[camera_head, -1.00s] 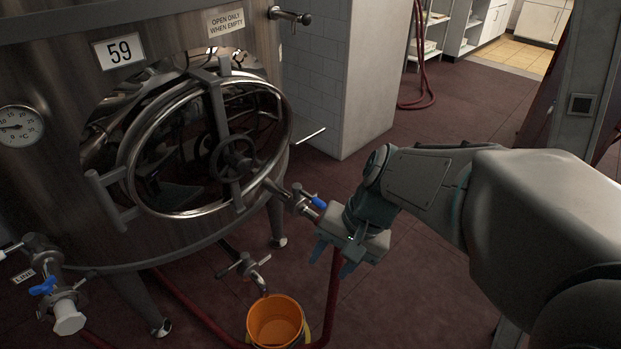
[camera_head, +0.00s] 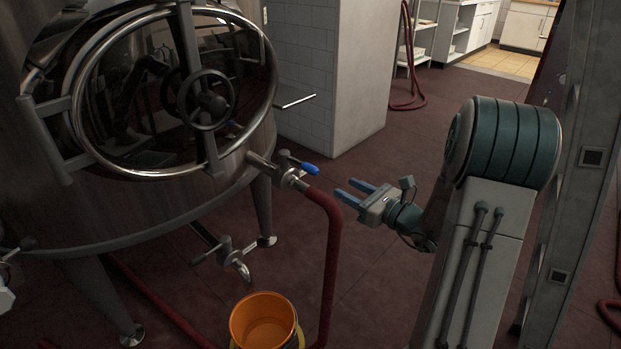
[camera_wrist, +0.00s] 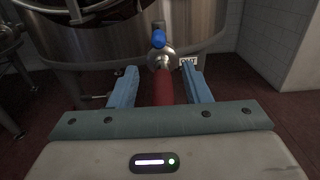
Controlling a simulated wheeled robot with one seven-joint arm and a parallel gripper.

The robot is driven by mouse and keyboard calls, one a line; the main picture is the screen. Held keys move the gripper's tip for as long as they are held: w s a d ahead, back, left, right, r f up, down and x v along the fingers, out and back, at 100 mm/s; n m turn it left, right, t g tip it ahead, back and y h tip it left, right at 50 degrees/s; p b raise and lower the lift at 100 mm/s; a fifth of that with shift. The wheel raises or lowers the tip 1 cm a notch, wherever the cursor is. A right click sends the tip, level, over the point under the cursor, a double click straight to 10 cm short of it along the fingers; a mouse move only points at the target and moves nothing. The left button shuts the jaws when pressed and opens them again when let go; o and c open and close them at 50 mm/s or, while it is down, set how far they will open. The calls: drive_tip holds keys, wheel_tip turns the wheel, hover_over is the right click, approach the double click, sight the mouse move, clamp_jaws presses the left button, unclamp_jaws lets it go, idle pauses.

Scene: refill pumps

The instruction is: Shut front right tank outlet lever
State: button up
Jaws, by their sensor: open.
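The front right tank outlet lever (camera_head: 309,168) has a blue grip and sits on a steel valve (camera_head: 287,176) at the lower right of the tank. A red hose (camera_head: 331,258) runs from this valve. My gripper (camera_head: 347,188) is open and empty, to the right of the lever and apart from it, with its fingers pointing left toward the valve. In the wrist view the blue lever end (camera_wrist: 159,39) shows ahead, beyond and between the open fingers (camera_wrist: 161,88), with the hose (camera_wrist: 163,88) below it.
The steel tank (camera_head: 150,215) with its round door fills the left. A small tap (camera_head: 233,254) sits below, above an orange bucket (camera_head: 264,322). A white tiled pillar (camera_head: 345,80) stands behind.

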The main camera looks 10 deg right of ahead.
sight(318, 173)
drive_tip(key=b+x, duration=0.2)
drive_tip(key=x, duration=1.1)
drive_tip(key=shift+w+a, duration=0.15)
drive_tip(key=shift+a, duration=0.1)
clamp_jaws()
